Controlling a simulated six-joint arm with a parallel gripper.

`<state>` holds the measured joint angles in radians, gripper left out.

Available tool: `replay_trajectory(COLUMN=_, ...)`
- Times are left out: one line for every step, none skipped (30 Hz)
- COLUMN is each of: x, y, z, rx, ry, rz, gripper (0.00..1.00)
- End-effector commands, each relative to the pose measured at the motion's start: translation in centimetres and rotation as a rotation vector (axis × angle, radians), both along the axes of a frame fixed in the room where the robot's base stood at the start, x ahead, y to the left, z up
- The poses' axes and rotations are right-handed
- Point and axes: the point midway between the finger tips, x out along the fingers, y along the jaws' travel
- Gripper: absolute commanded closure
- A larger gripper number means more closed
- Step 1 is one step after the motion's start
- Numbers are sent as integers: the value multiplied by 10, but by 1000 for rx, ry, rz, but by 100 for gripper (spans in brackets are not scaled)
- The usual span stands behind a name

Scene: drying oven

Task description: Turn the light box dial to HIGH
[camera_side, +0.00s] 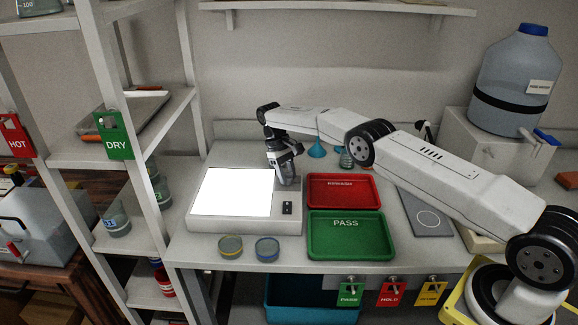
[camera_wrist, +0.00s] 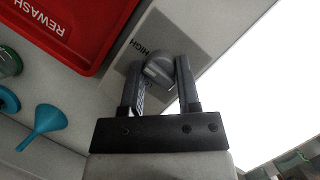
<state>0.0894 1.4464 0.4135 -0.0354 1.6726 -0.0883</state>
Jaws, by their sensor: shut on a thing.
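The light box (camera_side: 243,222) stands on the bench with its white panel (camera_side: 235,192) lit; the panel also shows at the right in the wrist view (camera_wrist: 262,85). The dial (camera_wrist: 160,71) is a grey round knob on a darker label plate, with the word HIGH beside it and a second word partly hidden by a finger. My gripper (camera_wrist: 160,82) has its two fingers on either side of the dial, shut on it. In the side view my gripper (camera_side: 288,182) points down at the right part of the light box and hides the dial.
A red REWASH tray (camera_side: 343,206) and a green PASS tray (camera_side: 349,252) lie right of the light box. Two small round dishes, one yellowish (camera_side: 230,245) and one blue (camera_side: 267,248), sit in front. A blue funnel (camera_side: 317,150) stands behind. A shelf rack (camera_side: 117,152) is at the left.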

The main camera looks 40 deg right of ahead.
Motion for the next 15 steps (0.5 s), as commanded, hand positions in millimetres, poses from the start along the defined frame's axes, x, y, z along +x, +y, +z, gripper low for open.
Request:
replay_trajectory(x=0, y=-1, z=0, rx=0, ry=3, rz=-9, gripper=100)
replay_trajectory(x=0, y=-1, z=0, rx=0, ry=3, rz=-13, gripper=100)
replay_trajectory(x=0, y=-1, z=0, rx=0, ry=3, rz=-16, gripper=100)
replay_trajectory(x=0, y=-1, z=0, rx=0, ry=3, rz=-18, gripper=100)
replay_trajectory(x=0, y=-1, z=0, rx=0, ry=3, rz=-19, gripper=100)
replay_trajectory(x=0, y=-1, z=0, rx=0, ry=3, rz=-21, gripper=100)
replay_trajectory(x=0, y=0, z=0, rx=0, ry=3, rz=-21, gripper=100)
replay_trajectory(x=0, y=0, z=0, rx=0, ry=2, rz=-21, gripper=100)
replay_trajectory(x=0, y=-1, z=0, rx=0, ry=2, rz=-21, gripper=100)
replay_trajectory(x=0, y=0, z=0, rx=0, ry=2, rz=-21, gripper=100)
replay_trajectory(x=0, y=0, z=0, rx=0, ry=2, rz=-20, gripper=100)
replay_trajectory(x=0, y=0, z=0, rx=0, ry=2, rz=-20, gripper=100)
replay_trajectory(x=0, y=0, z=0, rx=0, ry=2, rz=-20, gripper=100)
replay_trajectory(x=0, y=0, z=0, rx=0, ry=2, rz=-19, gripper=100)
replay_trajectory(x=0, y=0, z=0, rx=0, ry=2, rz=-19, gripper=49)
